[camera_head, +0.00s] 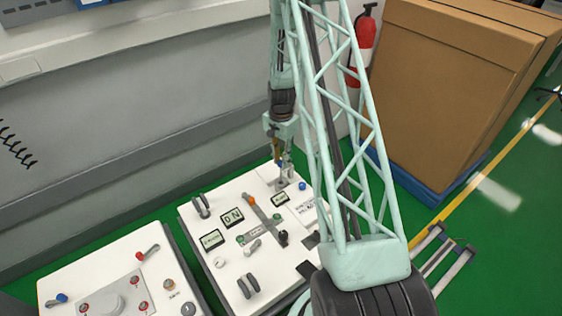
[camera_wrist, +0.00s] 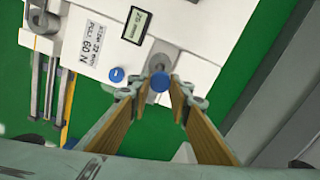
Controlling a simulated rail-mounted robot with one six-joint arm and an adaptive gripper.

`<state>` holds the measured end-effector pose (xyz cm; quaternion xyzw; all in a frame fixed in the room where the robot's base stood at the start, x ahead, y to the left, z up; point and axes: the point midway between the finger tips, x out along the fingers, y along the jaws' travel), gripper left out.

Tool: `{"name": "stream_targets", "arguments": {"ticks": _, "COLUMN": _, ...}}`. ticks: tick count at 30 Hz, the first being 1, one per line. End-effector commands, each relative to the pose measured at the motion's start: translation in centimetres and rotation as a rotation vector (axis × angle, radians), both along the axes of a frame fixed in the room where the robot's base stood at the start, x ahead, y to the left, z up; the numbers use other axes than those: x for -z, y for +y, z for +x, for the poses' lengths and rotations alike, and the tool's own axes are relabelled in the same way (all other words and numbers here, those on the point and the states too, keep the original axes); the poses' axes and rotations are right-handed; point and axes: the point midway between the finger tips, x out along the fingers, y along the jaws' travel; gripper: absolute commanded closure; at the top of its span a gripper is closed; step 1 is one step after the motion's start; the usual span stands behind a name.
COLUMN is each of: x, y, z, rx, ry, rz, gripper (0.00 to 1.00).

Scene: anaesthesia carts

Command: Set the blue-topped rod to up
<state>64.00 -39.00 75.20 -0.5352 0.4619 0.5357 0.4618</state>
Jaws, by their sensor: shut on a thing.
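The blue-topped rod shows in the wrist view as a round blue cap (camera_wrist: 159,82) between my fingertips, in front of a pale metal bracket on the white panel. My gripper (camera_wrist: 161,88) is shut on it, with one tan-padded finger on each side. In the head view my gripper (camera_head: 281,158) is at the far end of the white panel (camera_head: 187,219). The rod is mostly hidden there by the fingers and the bracket, so I cannot tell its exact position.
A second blue knob (camera_wrist: 117,74) sits beside the rod, near a "PULL 60 N" label (camera_wrist: 88,40) and a small display (camera_wrist: 137,25). An orange-tipped lever (camera_head: 253,201) stands mid-panel. A grey wall (camera_head: 110,110) is behind; cardboard boxes (camera_head: 455,90) stand right.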

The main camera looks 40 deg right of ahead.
Motion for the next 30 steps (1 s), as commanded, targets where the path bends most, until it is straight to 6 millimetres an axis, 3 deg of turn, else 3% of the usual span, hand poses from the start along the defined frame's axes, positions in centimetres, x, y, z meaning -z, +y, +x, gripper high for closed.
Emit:
{"name": "stream_targets", "arguments": {"ticks": 7, "x": -2.6, "y": 0.0, "z": 0.0, "rx": 0.0, "ry": -0.001, "rz": -0.001, "gripper": 1.0}}
{"name": "stream_targets", "arguments": {"ticks": 18, "x": -3.0, "y": 0.0, "z": 0.1, "rx": 0.0, "ry": -0.001, "rz": -0.001, "gripper": 1.0}}
{"name": "stream_targets", "arguments": {"ticks": 19, "x": -3.0, "y": 0.0, "z": 0.1, "rx": 0.0, "ry": -0.001, "rz": -0.001, "gripper": 0.79}}
{"name": "stream_targets", "arguments": {"ticks": 22, "x": -3.0, "y": 0.0, "z": 0.0, "rx": 0.0, "ry": -0.001, "rz": -0.001, "gripper": 0.7}}
{"name": "stream_targets", "arguments": {"ticks": 30, "x": -2.9, "y": 0.0, "z": 0.0, "rx": 0.0, "ry": -0.001, "rz": -0.001, "gripper": 0.68}}
